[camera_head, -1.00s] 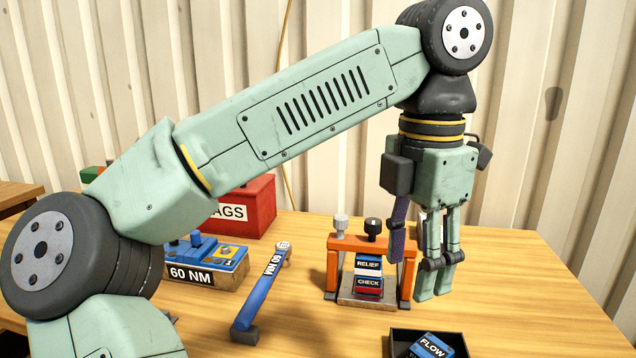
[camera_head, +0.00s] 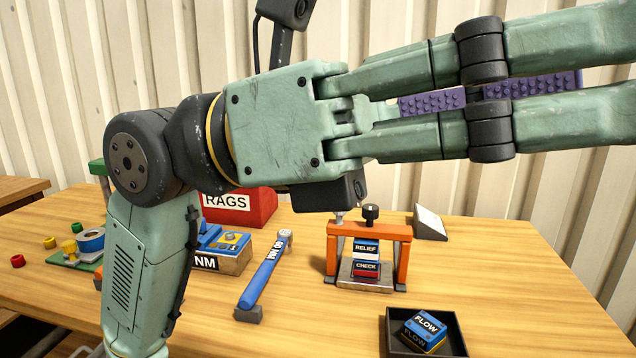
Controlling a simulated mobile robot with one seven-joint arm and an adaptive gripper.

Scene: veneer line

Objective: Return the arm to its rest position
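My gripper (camera_head: 530,88) is raised close to the camera and points right, level with the picture. Two green fingers with dark bands lie in front, one above the other. A purple studded pad of the finger behind shows in the slot between them. The fingertips run off the right edge. I see nothing held, and the fingers look parted. My arm (camera_head: 140,270) bends upward at the left and covers part of the bench behind it.
On the wooden bench (camera_head: 330,325) stand an orange frame (camera_head: 402,262) with RELIEF and CHECK blocks, a black tray (camera_head: 462,340) with a FLOW block, a blue wrench (camera_head: 262,280), a red RAGS box (camera_head: 262,205) and a grey wedge (camera_head: 430,222).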

